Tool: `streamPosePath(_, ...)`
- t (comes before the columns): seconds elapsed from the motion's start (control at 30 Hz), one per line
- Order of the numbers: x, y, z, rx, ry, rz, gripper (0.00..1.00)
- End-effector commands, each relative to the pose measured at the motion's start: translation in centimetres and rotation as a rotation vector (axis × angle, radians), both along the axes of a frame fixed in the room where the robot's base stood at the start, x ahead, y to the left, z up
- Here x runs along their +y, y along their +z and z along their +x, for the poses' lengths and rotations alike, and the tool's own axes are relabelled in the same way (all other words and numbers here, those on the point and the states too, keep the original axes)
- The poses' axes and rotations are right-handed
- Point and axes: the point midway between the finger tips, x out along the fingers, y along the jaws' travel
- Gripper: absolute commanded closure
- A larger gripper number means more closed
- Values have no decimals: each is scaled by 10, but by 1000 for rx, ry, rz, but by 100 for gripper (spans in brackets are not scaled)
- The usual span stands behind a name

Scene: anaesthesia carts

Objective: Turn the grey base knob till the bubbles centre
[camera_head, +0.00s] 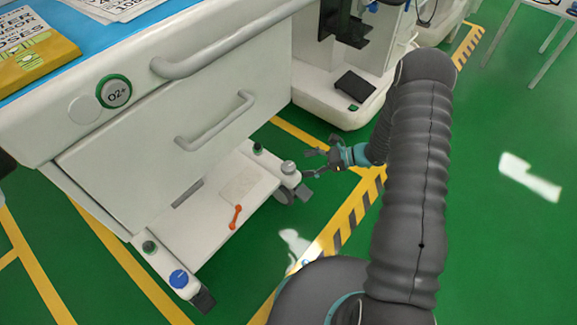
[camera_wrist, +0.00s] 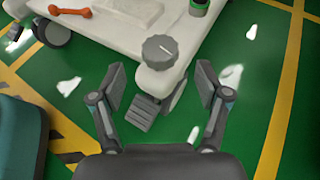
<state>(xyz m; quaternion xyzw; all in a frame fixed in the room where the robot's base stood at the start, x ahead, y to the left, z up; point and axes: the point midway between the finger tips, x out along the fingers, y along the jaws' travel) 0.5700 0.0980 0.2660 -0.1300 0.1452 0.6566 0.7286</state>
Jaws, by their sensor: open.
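In the head view the grey knob (camera_head: 288,167) is at the base's right corner. My gripper (camera_wrist: 161,84) is open and empty, its two fingers spread to either side below the knob in the wrist view, apart from it. In the head view my gripper (camera_head: 308,164) is just right of the knob. A green-capped bubble level (camera_wrist: 199,5) is partly cut off at the wrist view's top; its bubble cannot be made out.
A blue knob (camera_head: 179,278) and another green-topped fitting (camera_head: 149,246) sit at the base's near corner. An orange bone-shaped tool (camera_head: 236,216) lies on the base. The cart's drawer handle (camera_head: 215,122) juts out above. A grey foot pedal (camera_wrist: 142,113) lies below the knob.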

Motion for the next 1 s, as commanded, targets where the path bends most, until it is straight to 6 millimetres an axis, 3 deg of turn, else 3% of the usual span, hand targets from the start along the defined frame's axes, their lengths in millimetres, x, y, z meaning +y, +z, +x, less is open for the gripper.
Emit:
streamPosePath(0.2, 38, -16, 3, 1, 4, -1, 25)
streamPosePath(0.4, 60, -25, 6, 0, 2, -1, 25)
streamPosePath(0.83, 68, -28, 7, -1, 0, -1, 25)
streamPosePath(0.87, 68, -28, 7, -1, 0, -1, 27)
streamPosePath(1.0, 68, -28, 7, -1, 0, -1, 62)
